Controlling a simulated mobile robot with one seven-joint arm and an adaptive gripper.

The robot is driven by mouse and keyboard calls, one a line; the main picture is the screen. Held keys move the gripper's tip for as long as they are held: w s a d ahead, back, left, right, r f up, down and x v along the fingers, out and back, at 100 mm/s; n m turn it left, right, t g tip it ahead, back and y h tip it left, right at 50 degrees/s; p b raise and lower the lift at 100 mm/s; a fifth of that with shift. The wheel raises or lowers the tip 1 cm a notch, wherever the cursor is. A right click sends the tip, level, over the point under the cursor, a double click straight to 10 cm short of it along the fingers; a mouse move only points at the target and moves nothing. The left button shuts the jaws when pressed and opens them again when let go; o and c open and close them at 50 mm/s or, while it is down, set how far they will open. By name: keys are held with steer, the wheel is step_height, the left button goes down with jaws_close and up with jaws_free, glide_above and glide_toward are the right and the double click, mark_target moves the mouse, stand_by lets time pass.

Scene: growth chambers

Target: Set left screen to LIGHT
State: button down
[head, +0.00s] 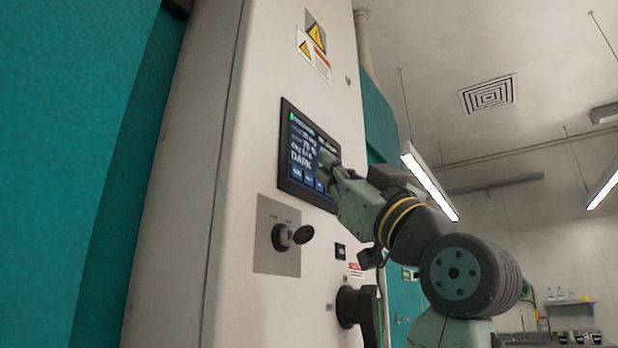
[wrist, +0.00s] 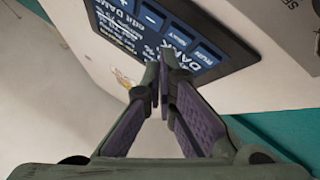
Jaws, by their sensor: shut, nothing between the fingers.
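The screen (head: 306,156) is a black-framed panel on the pale cabinet front, with a blue display that reads DARK in large letters. A row of blue buttons runs along its lower edge. In the wrist view the screen (wrist: 180,30) is seen turned around, with DARK, RUN and further button labels partly legible. My gripper (head: 326,160) is shut and empty, its fingertips at the right part of the screen. The fingers hide part of the display.
Below the screen is a metal plate with a black rotary handle (head: 292,237). A black door handle (head: 352,306) sticks out lower right, near my arm. Warning labels (head: 314,46) are above the screen. The room to the right is open.

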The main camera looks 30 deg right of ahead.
steer(key=shift+s, duration=0.1)
steer(key=s, duration=0.1)
steer(key=s+d, duration=0.1)
steer(key=s, duration=0.1)
steer(key=s+d, duration=0.1)
steer(key=shift+s, duration=0.2)
stand_by(0.4)
steer(key=shift+s+a+y, duration=0.1)
steer(key=shift+y, duration=0.2)
stand_by(1.3)
step_height(320, 180, up, 2)
steer(key=s+a+n+y+p, duration=0.1)
steer(key=s+a+n, duration=0.1)
steer(key=s, duration=0.1)
steer(key=d, duration=0.1)
steer(key=d+f+m+h, duration=0.1)
steer(key=d+f+m+p, duration=0.1)
steer(key=shift+s+d+h, duration=0.2)
steer(key=shift+d+h, duration=0.1)
steer(key=shift+w, duration=0.15)
